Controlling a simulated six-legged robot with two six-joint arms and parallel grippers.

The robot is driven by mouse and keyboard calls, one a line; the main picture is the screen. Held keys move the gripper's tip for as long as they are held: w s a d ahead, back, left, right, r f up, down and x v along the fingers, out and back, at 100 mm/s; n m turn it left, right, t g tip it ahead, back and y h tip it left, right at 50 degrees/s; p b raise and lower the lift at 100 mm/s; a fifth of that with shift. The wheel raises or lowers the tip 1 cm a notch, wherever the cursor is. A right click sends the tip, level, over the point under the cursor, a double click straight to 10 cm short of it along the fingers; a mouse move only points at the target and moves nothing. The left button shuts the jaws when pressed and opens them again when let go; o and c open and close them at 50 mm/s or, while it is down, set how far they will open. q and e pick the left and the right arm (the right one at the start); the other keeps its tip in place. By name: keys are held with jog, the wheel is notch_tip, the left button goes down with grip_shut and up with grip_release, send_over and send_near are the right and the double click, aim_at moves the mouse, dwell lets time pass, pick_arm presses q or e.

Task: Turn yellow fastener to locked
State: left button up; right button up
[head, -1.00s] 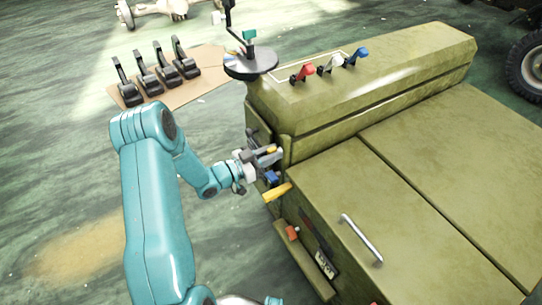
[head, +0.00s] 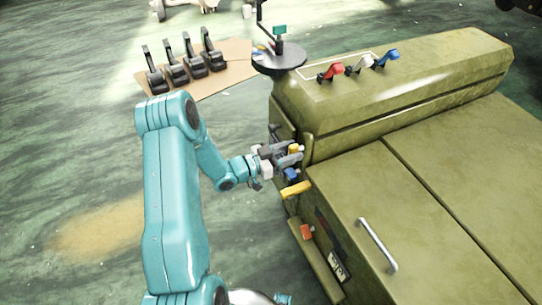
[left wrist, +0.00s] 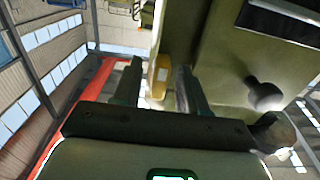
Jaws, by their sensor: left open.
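A small yellow fastener (head: 294,149) is on the near left side of the olive-green chassis (head: 430,215). My left gripper (head: 290,154) is at this side, open, with its fingers around the yellow piece. In the left wrist view the yellow fastener (left wrist: 160,76) stands between the two open fingers of the left gripper (left wrist: 158,88). Gaps seem to show beside it, but I cannot tell whether either finger touches it. Its turn position is hard to read. My right gripper is not in view.
Just below are a blue fastener (head: 291,174), a yellow handle (head: 297,189) and an orange-red piece (head: 307,232). Red (head: 331,71), white (head: 362,62) and blue (head: 388,58) levers stand on top. A round black tray (head: 279,58) is behind.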

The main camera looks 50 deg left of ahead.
pick_arm(q)
jog(key=p+v, duration=0.1)
jog(key=v, duration=1.4)
jog(key=shift+s, duration=0.2)
jog(key=shift+s+a, duration=0.1)
jog(key=shift+a, duration=0.05)
